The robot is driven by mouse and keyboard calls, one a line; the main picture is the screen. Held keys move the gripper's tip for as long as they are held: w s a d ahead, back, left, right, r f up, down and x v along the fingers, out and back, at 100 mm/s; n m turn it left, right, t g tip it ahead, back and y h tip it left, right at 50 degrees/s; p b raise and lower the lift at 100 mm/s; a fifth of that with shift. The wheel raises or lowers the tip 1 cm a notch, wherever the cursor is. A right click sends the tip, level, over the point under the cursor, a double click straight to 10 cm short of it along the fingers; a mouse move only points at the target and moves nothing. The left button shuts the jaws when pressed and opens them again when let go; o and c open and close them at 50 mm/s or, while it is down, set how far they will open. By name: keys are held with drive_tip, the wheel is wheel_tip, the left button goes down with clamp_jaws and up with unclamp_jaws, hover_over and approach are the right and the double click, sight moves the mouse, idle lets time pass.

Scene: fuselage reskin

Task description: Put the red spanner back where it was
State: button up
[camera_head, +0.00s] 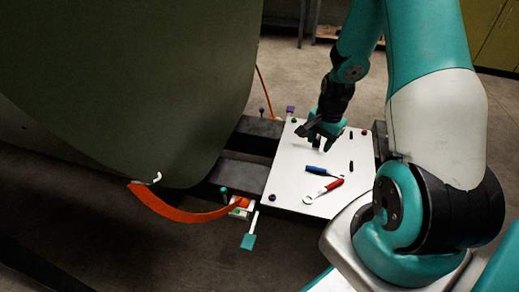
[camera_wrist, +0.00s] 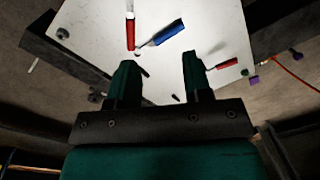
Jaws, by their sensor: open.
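The red spanner (camera_head: 328,188) lies on the white board (camera_head: 285,165), its pale ring end toward the lower left. In the wrist view it shows near the top (camera_wrist: 130,36), beyond my gripper's fingertips. My gripper (camera_head: 318,136) is over the far part of the board, apart from the spanner. In the wrist view my gripper (camera_wrist: 160,62) has its two green fingers spread, with nothing held between them. A blue-handled tool (camera_head: 317,170) lies just beyond the spanner.
Another red-handled piece (camera_wrist: 224,64) lies beside one finger in the wrist view. Small black pieces (camera_head: 351,165) and coloured knobs (camera_head: 272,197) are on the board. The large green fuselage (camera_head: 130,80) stands at left, with an orange strip (camera_head: 175,210) below it.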

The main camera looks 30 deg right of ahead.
drive_tip(key=a+r+n+y, duration=0.1)
drive_tip(key=a+r+n, duration=0.4)
drive_tip(key=a+r, duration=0.4)
drive_tip(key=a+r+n+y, duration=0.1)
drive_tip(key=a+r+n, duration=0.55)
drive_tip(key=a, duration=0.55)
drive_tip(key=s+a+r+n+y, duration=0.1)
drive_tip(key=s+a+r+n, duration=0.3)
drive_tip(key=s+a+n, duration=0.1)
drive_tip(key=s+a+r+n, duration=0.5)
drive_tip(key=s+a+n, duration=0.1)
drive_tip(key=s, duration=0.3)
drive_tip(key=shift+s+a+r+g+y, duration=0.2)
drive_tip(key=shift+s+a+g+y, duration=0.1)
drive_tip(key=shift+a+g+y, duration=0.15)
wheel_tip(320, 180, up, 32)
drive_tip(key=p, duration=3.1)
drive_tip(key=shift+f+p, duration=0.15)
drive_tip(key=shift+p, duration=0.15)
